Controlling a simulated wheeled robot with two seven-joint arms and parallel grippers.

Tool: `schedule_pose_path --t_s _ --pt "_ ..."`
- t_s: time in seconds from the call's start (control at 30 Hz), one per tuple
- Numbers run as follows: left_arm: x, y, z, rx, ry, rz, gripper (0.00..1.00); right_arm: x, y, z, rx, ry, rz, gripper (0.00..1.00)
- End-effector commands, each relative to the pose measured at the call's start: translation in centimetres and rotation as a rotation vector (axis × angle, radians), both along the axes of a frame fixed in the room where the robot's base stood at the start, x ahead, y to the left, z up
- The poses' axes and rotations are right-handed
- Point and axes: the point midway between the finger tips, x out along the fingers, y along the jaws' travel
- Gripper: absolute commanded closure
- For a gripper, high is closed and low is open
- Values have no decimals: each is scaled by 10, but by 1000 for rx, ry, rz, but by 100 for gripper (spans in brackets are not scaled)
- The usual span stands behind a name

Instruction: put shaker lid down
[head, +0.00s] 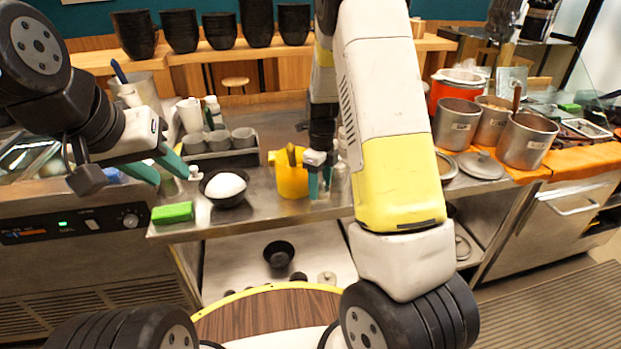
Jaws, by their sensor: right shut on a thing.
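My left gripper (160,168) is over the left end of the steel counter, with its two teal fingers apart. A small pale piece (194,172), which may be the shaker lid, is just right of its fingertips; I cannot tell whether they touch. My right gripper (319,184) points down at the counter, right of the yellow pitcher (291,178). It is shut on a small silvery object, apparently the shaker (338,184), mostly hidden by the fingers and my arm.
A black bowl (228,199) with a white mound and a green sponge (173,213) are near the counter's front edge. A grey container rack (228,157) stands behind. Steel pots (457,124) stand at right. My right arm hides the middle of the counter.

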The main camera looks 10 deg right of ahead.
Motion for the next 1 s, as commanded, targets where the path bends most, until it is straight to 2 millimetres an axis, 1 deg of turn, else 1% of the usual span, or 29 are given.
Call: schedule_pose_path --t_s 0.1,0.2,0.43,0.57,0.6,0.67,0.7,1.0 --pt "0 0 0 0 0 0 64 -2 0 -18 0 6 0 63" --pt "0 0 0 0 0 0 64 -1 0 -29 1 4 -1 63" --pt "0 0 0 0 0 0 64 -1 0 -29 0 1 0 63" --pt "0 0 0 0 0 0 64 -1 0 -32 0 3 0 63" --pt "0 0 0 0 0 0 64 -1 0 -31 0 1 0 36" --pt "0 0 0 0 0 0 64 -1 0 -31 0 1 0 24" --pt "0 0 0 0 0 0 64 -1 0 -31 0 1 0 22" --pt "0 0 0 0 0 0 64 -1 0 -30 1 1 0 22"
